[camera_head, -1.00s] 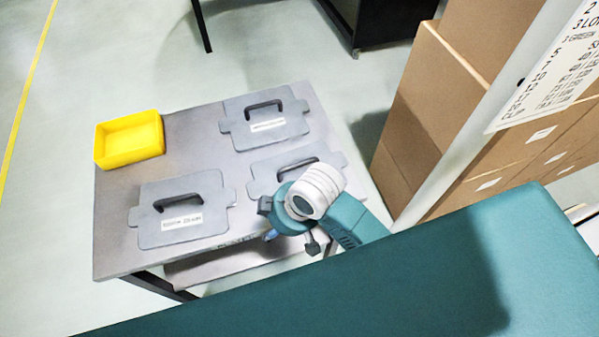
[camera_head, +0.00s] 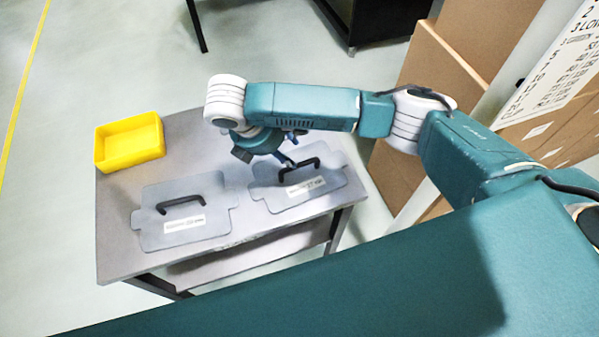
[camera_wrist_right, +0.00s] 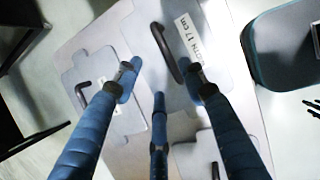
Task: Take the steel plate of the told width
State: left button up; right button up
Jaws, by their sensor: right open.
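A grey steel plate with a black handle and white label (camera_head: 300,200) lies at the table's right. My right gripper (camera_head: 287,160) is above it, fingers pointing down near its handle. In the right wrist view this plate's label (camera_wrist_right: 188,40) reads "17 cm", and its handle (camera_wrist_right: 166,54) appears between the spread, empty fingertips (camera_wrist_right: 162,82). A second plate (camera_head: 160,238) lies at the table's left; its label is too small to read. A further plate (camera_wrist_right: 72,76) shows at the left of the wrist view; my arm hides the back one in the head view. My left gripper is not in view.
A yellow bin (camera_head: 130,143) stands at the back left of the grey table (camera_head: 120,262). Cardboard boxes (camera_head: 440,75) and a white sign (camera_head: 565,65) stand at the right. Open floor lies left of the table.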

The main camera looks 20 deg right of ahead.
aim_at(299, 164)
jog(key=x, duration=0.4)
jog(key=shift+d+f+p, duration=0.1)
jog(key=shift+f+p, duration=0.1)
jog(key=shift+p, duration=0.1)
jog(key=x, duration=0.1)
jog(key=p+x, duration=0.1)
jog(key=x, duration=0.3)
jog(key=shift+s+p, duration=0.4)
jog(key=shift+d+f, duration=0.1)
jog(key=shift+f, duration=0.1)
grip_shut()
jog(key=shift+w+r, duration=0.1)
jog(key=shift+r, duration=0.05)
